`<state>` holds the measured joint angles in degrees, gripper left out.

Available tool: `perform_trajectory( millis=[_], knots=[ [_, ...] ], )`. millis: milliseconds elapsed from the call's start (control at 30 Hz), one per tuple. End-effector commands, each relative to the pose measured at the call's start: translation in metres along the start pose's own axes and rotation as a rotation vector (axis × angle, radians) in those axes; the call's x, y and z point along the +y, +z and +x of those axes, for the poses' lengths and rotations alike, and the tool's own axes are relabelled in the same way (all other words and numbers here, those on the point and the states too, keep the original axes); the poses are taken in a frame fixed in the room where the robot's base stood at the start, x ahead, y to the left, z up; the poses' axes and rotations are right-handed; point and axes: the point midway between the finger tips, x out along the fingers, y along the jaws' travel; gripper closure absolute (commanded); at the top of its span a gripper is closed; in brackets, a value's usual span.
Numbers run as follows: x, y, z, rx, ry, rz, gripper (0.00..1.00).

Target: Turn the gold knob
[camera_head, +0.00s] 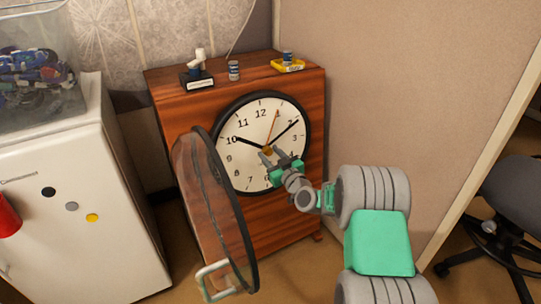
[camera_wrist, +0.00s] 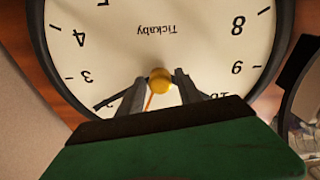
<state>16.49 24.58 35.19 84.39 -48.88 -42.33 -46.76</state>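The gold knob (camera_wrist: 160,80) sits at the centre of a white clock face (camera_wrist: 205,40) with black numerals and hands. In the head view the clock face (camera_head: 247,166) is set in the front of a wooden cabinet, and the knob (camera_head: 267,149) is small and partly behind my gripper. My gripper (camera_head: 270,154) reaches the face from the lower right. In the wrist view my gripper (camera_wrist: 158,84) is open, with one fingertip on each side of the knob. A gap shows on both sides, and I see no contact.
The clock's round glass door (camera_head: 215,205) stands swung open to the left, close to my gripper. Small items lie on the wooden cabinet (camera_head: 168,95). A white fridge (camera_head: 75,240) is at left, a partition (camera_head: 400,80) behind, and an office chair (camera_head: 515,200) at right.

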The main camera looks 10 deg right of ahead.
Motion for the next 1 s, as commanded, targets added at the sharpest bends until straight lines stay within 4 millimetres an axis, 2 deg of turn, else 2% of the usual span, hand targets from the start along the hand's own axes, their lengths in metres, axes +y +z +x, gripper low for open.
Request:
perform_trajectory(
  millis=[33, 500, 1000],
  knots=[
    [-0.0001, 0.0, -0.0001, 0.0, 0.0, 0.0, 0.63],
    [0.0, 0.0001, -0.0002, 0.0, 0.0, 0.0, 1.0],
    [-0.0005, -0.0005, -0.0002, -0.003, 0.009, 0.07, 1.0]
  ],
)
